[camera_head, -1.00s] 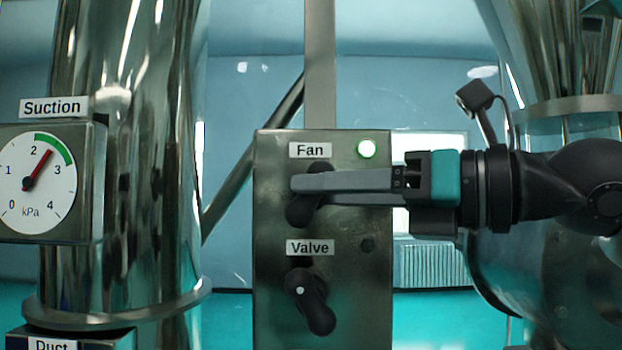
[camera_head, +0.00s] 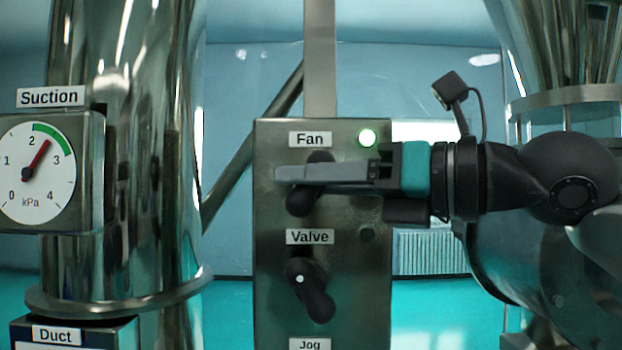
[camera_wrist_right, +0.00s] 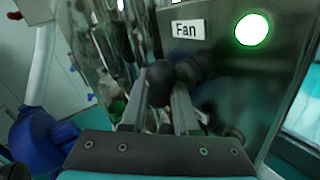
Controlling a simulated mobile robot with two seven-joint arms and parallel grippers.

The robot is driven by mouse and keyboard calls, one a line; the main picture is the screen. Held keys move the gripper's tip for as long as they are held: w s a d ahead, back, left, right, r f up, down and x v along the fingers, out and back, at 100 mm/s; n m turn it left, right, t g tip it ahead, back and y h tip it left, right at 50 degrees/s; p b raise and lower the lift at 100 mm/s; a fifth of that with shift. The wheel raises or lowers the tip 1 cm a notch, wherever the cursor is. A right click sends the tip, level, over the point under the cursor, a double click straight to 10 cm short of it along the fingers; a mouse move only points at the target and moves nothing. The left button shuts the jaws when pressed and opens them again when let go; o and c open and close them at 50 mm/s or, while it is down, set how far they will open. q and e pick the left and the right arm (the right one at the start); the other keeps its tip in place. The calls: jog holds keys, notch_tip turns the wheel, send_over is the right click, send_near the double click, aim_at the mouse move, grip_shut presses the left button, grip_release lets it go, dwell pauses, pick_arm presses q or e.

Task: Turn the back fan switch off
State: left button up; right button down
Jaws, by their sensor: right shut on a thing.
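The black Fan switch (camera_head: 302,204) sits below the label "Fan" on the metal control panel (camera_head: 270,255). A green lamp (camera_head: 367,138) beside the label is lit. My right gripper (camera_head: 285,175) reaches in from the right and is shut on the switch handle, hiding its middle. In the right wrist view, the dark knob (camera_wrist_right: 160,75) shows between the two grey fingers, and the lamp (camera_wrist_right: 252,29) glows green. My left gripper is not in view.
The Valve switch (camera_head: 310,290) is just below on the same panel, with a "Jog" label under it. A metal vessel stands at right behind my arm.

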dwell(0.3)
jog(key=shift+r+n+g+h+p, duration=0.35)
jog(key=shift+h+p, duration=0.35)
jog(key=shift+p, duration=0.55)
jog(key=n+g+h+p, duration=0.1)
jog(key=n+h+p, duration=0.1)
jog(key=h+p, duration=0.1)
jog(key=shift+a+h+p, duration=0.15)
jog(key=shift+h+p, duration=0.25)
jog(key=shift+p, duration=0.4)
jog(key=shift+f+n+g+h+p, duration=0.1)
jog(key=shift+n+g+h+p, duration=0.25)
jog(key=shift+h+p, duration=0.75)
jog(key=shift+f+n+h+p, duration=0.25)
jog(key=shift+n+h+p, duration=0.25)
jog(key=shift+h+p, duration=0.65)
jog(key=shift+h, duration=0.35)
jog(key=c, duration=0.9)
grip_release()
jog(key=shift+c, duration=0.2)
